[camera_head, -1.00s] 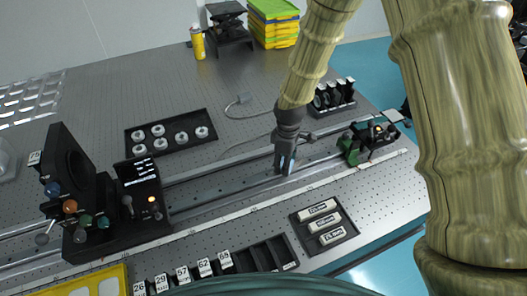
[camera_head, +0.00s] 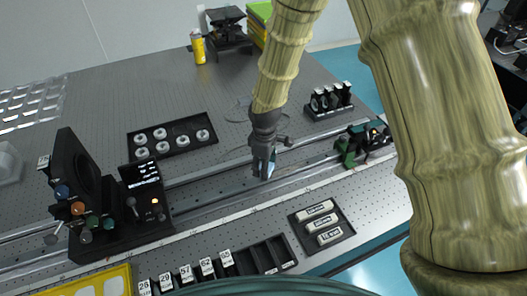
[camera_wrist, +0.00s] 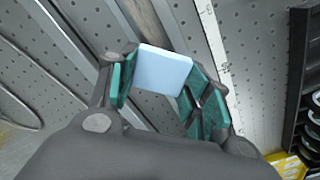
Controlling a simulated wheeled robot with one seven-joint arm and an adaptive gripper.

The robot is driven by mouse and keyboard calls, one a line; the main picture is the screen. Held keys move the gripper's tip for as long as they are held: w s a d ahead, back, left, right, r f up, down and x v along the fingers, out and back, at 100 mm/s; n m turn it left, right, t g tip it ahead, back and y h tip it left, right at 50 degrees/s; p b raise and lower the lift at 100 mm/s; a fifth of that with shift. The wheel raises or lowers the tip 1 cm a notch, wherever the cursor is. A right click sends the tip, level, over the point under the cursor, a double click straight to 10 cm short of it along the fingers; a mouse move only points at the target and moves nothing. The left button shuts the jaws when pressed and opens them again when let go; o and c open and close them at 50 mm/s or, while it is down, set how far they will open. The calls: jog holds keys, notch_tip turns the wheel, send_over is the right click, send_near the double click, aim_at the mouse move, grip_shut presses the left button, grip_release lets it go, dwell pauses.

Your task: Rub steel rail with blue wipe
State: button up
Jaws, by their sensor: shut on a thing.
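The steel rail (camera_head: 300,170) runs diagonally across the optical table, with a parallel rail (camera_head: 208,176) behind it. My gripper (camera_head: 262,172) points down over the rails near mid-table. In the wrist view my gripper (camera_wrist: 165,85) has its teal finger pads on either side of a pale blue wipe (camera_wrist: 164,70) and is shut on it. The wipe looks like a small flat block. The rails (camera_wrist: 112,28) pass behind and beyond it. I cannot tell whether the wipe touches the steel rail.
A green-and-black mount (camera_head: 345,150) stands at the right. A tray of white labelled blocks (camera_head: 341,242) lies in front, and a tray of round parts (camera_head: 196,148) behind.

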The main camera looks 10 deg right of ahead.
jog(key=shift+r+p, duration=1.8)
jog(key=shift+r, duration=0.9)
